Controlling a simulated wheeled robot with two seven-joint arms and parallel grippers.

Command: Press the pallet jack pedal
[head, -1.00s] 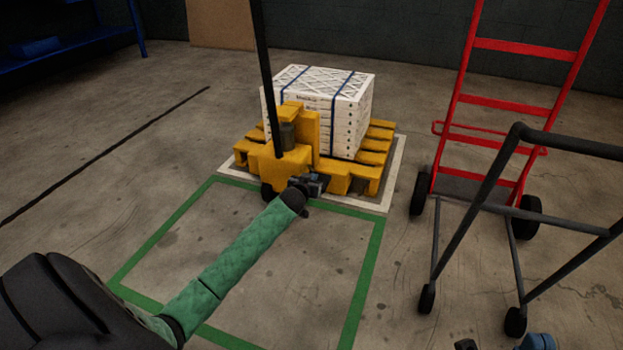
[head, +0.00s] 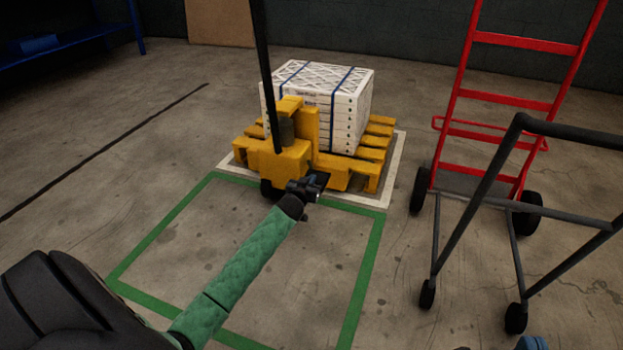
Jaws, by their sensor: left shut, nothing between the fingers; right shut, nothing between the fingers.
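The yellow pallet jack (head: 286,162) stands mid-view with its tall black handle (head: 264,75) upright. Its pedal cannot be made out clearly; a dark part low at the jack's front is mixed up with my gripper. My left gripper (head: 312,185) is shut and empty, at the end of my green-sleeved arm, low in front of the jack's right side. I cannot tell whether it touches the jack. Only a small blue and dark part of what looks like my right gripper (head: 535,343) shows at the bottom edge, right of centre, away from the jack.
A strapped white box stack (head: 318,105) rests on a yellow pallet (head: 372,152) behind the jack. A green floor outline (head: 365,265) lies in front. A red hand truck (head: 497,98) and a dark tubular cart (head: 480,185) stand right. The floor at left is open.

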